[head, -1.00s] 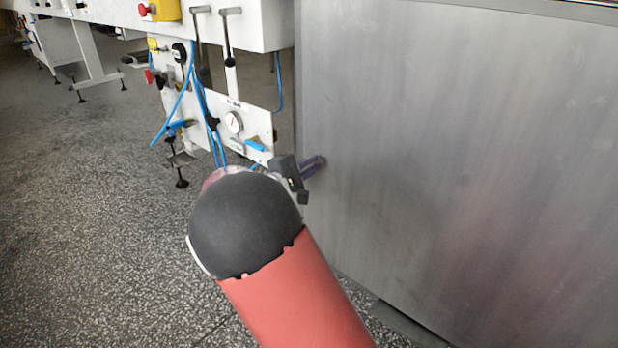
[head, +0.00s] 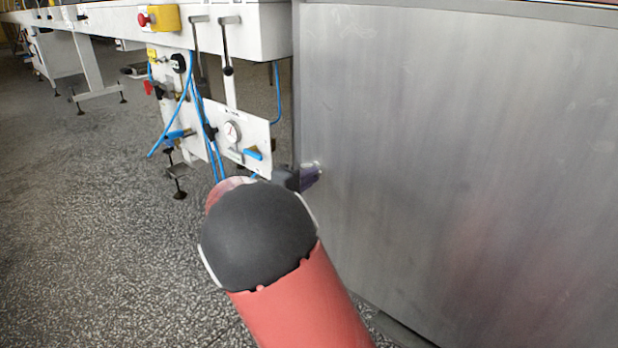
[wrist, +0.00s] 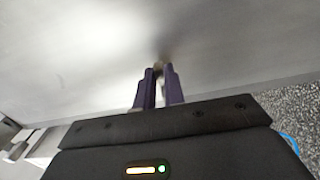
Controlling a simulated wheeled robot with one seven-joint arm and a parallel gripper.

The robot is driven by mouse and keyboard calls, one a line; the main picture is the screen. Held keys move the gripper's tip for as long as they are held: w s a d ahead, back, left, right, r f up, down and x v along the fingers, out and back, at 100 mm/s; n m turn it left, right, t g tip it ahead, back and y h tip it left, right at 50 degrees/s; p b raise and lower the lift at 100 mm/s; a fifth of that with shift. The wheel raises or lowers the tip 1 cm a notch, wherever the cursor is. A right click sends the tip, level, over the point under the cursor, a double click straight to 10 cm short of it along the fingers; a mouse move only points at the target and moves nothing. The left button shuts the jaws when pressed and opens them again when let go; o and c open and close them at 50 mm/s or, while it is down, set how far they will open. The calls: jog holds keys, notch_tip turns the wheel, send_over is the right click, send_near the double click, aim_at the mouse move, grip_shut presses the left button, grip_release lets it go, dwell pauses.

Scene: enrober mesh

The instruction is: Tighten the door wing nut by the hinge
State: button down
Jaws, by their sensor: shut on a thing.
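The steel door (head: 460,170) is a large upright grey panel on the right of the head view and fills most of the wrist view (wrist: 80,60). The wing nut (wrist: 159,68) is a small pale piece at the door face, mostly hidden by my fingers. My gripper (wrist: 159,72) has purple fingers, shut on the wing nut from both sides. In the head view, my gripper (head: 314,173) reaches the door near its left edge, with a light bit of the nut (head: 318,165) at the fingertips. The nut's wings and the hinge cannot be made out.
Left of the door stands a white machine frame with a gauge panel (head: 228,140), blue hoses (head: 190,90), and hanging levers (head: 228,50). A yellow box with a red button (head: 160,18) is above. The speckled floor (head: 90,230) is clear at left.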

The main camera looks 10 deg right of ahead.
jog(key=shift+f, duration=0.1)
jog(key=c, duration=1.5)
grip_release()
jog(key=v, duration=0.8)
jog(key=shift+p, duration=0.4)
